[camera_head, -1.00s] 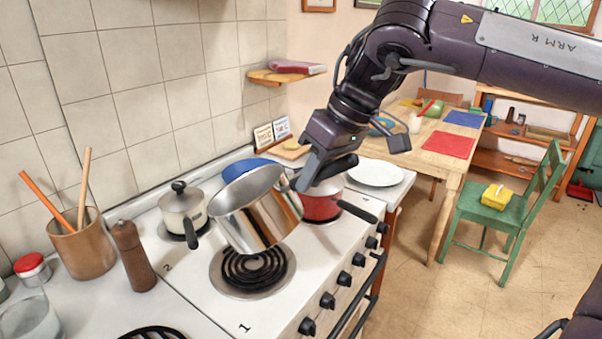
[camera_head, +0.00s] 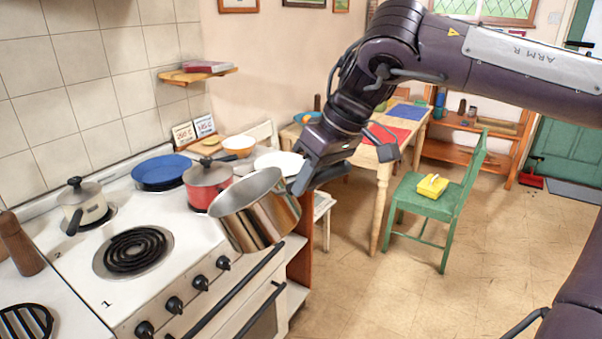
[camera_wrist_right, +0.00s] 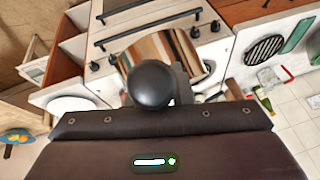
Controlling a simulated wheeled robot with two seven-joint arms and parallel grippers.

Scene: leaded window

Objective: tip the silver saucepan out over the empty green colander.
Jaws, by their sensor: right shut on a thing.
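The silver saucepan (camera_head: 262,222) is held in the air by my right gripper (camera_head: 302,182) at the right end of the stove. My gripper is shut on its handle. The pan tilts with its mouth toward the left, and no contents show. In the right wrist view the saucepan (camera_wrist_right: 160,57) is beyond the dark round handle end. I cannot make out a green colander for certain. Green pieces (camera_wrist_right: 299,33) show at the right of the wrist view, too little to identify. My left gripper is not in view.
A white plate (camera_head: 279,163) lies beyond. A green chair (camera_head: 432,208) and wooden table (camera_head: 385,172) stand behind open floor.

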